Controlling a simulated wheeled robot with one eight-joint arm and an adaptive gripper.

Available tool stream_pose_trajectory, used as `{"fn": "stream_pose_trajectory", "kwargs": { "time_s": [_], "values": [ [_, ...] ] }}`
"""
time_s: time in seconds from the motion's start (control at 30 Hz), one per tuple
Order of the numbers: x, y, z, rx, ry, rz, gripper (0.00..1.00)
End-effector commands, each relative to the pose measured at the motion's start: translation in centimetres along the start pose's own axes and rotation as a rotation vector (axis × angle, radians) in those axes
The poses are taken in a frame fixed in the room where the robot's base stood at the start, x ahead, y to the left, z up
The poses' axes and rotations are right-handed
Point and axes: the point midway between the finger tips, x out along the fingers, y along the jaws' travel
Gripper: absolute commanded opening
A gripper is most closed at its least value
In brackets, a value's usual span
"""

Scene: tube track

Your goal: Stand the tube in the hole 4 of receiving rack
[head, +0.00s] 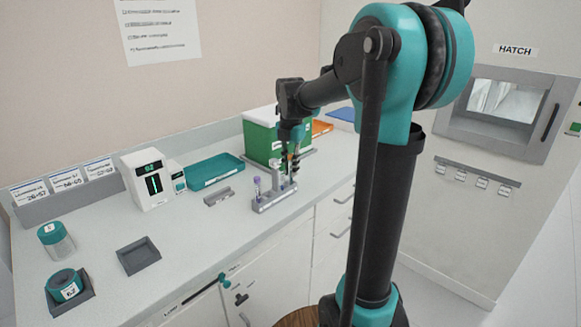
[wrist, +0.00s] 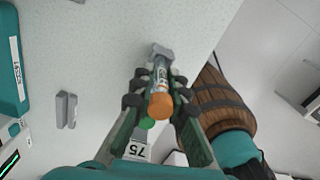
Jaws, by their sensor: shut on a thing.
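The tube (wrist: 161,78), clear with a label and an orange cap, is between the fingers of my gripper (wrist: 155,92) in the wrist view, which are shut on it. In the head view my gripper (head: 290,160) is over the right part of a grey rack (head: 273,201) near the counter's front edge. A purple-capped tube (head: 257,186) stands at the rack's left end. In the wrist view a grey rack end (wrist: 160,49) shows beyond the held tube. The fingers and tube hide the rest, so I cannot tell which hole lies below or whether the tube touches it.
A small grey block (head: 217,196) lies left of the rack. A teal tray (head: 214,170), a green box (head: 263,140) and a white device (head: 150,180) stand behind.

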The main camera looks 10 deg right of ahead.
Motion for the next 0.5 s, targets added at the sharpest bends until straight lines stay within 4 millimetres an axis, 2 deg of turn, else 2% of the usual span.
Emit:
{"fn": "stream_pose_trajectory", "kwargs": {
  "time_s": [0.5],
  "values": [
    [0.79, 0.01, 0.01, 0.0, 0.0, 0.0, 0.0]
  ]
}}
